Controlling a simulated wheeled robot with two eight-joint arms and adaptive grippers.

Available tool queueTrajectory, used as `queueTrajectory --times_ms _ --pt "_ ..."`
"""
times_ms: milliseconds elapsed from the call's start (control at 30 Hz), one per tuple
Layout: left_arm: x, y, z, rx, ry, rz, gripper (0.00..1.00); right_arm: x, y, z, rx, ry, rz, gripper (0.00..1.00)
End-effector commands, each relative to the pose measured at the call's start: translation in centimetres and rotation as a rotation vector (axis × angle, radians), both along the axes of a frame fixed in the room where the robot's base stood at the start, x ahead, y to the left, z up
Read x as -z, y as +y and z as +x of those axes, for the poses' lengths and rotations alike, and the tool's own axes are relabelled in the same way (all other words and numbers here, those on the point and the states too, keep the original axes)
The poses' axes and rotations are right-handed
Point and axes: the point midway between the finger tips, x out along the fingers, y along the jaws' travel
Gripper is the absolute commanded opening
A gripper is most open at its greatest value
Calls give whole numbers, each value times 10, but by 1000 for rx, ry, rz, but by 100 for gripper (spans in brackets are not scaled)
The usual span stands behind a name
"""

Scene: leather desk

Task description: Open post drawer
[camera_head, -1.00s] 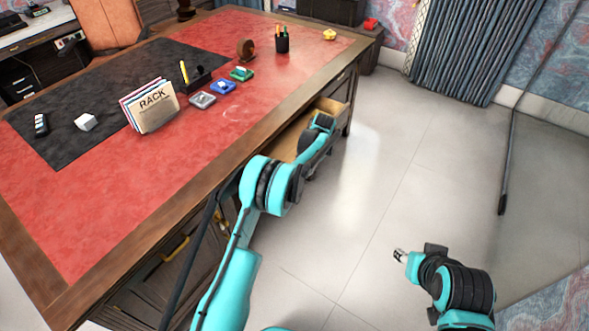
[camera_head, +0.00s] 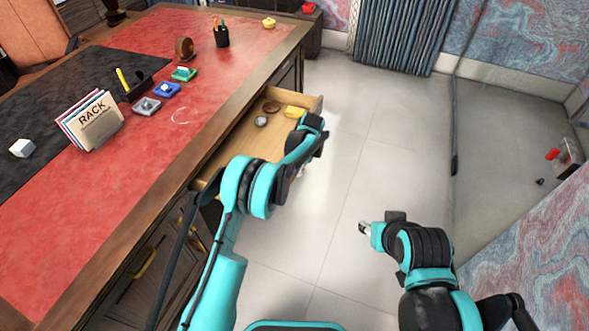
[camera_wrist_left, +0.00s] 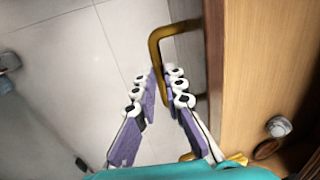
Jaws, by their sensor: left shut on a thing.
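The post drawer (camera_head: 250,147) is pulled out from the side of the desk (camera_head: 190,165), and its pale wooden inside shows. It holds a yellow item (camera_head: 295,112), a round brown item (camera_head: 271,106) and a small grey item (camera_head: 261,121). My left gripper (camera_wrist_left: 164,90) is shut on the brass drawer handle (camera_wrist_left: 158,42), with its purple-padded fingers around the bar. In the head view my arm hides the drawer front, handle and left fingertips. My right gripper (camera_head: 363,228) is over the floor to the right, away from the desk; its fingers are too small to read.
On the desktop stand a letter rack (camera_head: 90,120), a pen cup (camera_head: 221,35) and several small trays. A second brass handle (camera_head: 143,263) is on the desk's nearer side. The tiled floor (camera_head: 330,190) between desk and curtain (camera_head: 400,37) is open.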

Motion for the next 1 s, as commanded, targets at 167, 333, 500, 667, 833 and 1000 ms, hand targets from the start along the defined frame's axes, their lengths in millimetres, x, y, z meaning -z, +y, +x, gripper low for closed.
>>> queueTrajectory --times_ms 167,333,500,667,833,1000 --pt "1 0 0 0 0 -1 0 0 0 0 0 0 0 40" --pt "1 0 0 0 0 -1 32 0 0 0 0 0 0 40" --pt "0 0 0 0 0 0 32 0 0 0 0 0 0 40" --pt "-7 -1 0 0 0 0 32 0 0 0 0 0 0 40" --pt "-37 -7 -3 1 0 0 32 0 0 0 0 0 0 40" --pt "-74 -14 -5 1 0 0 32 0 0 0 0 0 0 40"
